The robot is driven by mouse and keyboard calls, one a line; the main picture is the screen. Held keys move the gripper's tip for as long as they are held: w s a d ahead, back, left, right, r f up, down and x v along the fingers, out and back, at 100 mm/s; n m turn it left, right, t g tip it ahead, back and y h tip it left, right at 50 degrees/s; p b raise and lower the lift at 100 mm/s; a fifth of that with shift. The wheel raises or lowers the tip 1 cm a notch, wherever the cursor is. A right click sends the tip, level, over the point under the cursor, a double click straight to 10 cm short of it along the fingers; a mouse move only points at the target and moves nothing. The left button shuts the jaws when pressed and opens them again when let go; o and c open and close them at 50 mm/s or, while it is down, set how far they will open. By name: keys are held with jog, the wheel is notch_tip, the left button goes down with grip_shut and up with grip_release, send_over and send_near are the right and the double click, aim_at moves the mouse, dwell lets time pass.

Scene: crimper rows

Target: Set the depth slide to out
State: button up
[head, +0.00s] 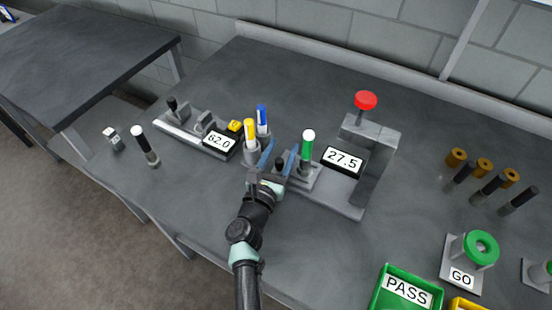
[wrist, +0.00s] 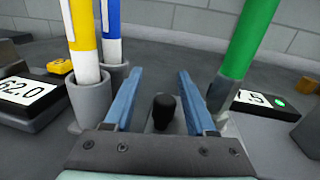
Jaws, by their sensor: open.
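A small black knob (head: 280,163) stands at the left end of the grey press base (head: 335,196). No label on it is legible, so I cannot tell its setting. My gripper (head: 283,147) is open, with its blue fingers on either side of this knob. In the wrist view the knob (wrist: 163,108) stands upright between the fingers (wrist: 160,74), with a gap on both sides. A green marker (head: 307,148) with a white top stands in the press holder just right of the fingers. The press display (head: 343,159) reads 27.5.
Yellow (head: 250,134) and blue (head: 262,118) markers stand in grey cups close left of my gripper. Left of them is a gauge with a 62.0 display (head: 219,140). The press has a red button (head: 366,100). A green PASS bin (head: 407,291) is front right.

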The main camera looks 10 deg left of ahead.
jog(key=s, duration=0.4)
jog(key=s+a, duration=0.1)
jog(key=s, duration=0.3)
jog(key=s+a, duration=0.1)
jog(key=s, duration=0.3)
jog(key=shift+s, duration=0.3)
